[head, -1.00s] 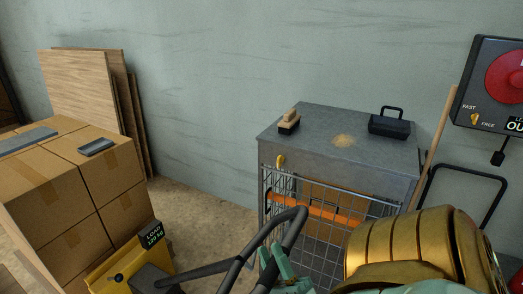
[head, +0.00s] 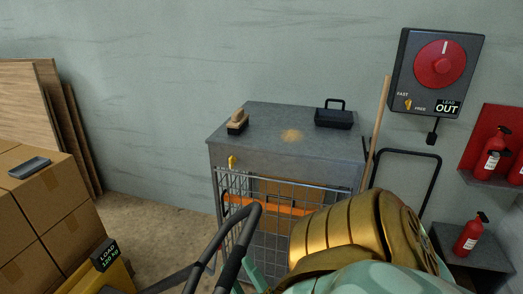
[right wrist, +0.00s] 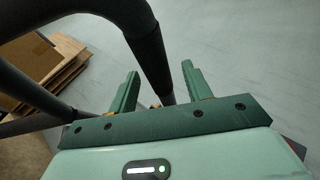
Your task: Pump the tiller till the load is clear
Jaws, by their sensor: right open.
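The black tiller (head: 236,262) rises from the yellow pallet truck (head: 108,278) at the lower left and ends in a looped handle. The load is a stack of cardboard boxes (head: 40,205) at the left, beside a small sign (head: 104,254) reading LOAD 120 kg. My right gripper (head: 250,276) is at the tiller's handle, its fingers partly hidden by my arm. In the right wrist view its green fingers (right wrist: 162,78) are open, with the dark tiller bar (right wrist: 152,58) passing between them. Contact with the bar cannot be told. My left gripper is not in view.
A grey bench (head: 270,116) holds a brush (head: 238,121) and a black caddy (head: 334,119). Red extinguishers (head: 470,234) stand at the right.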

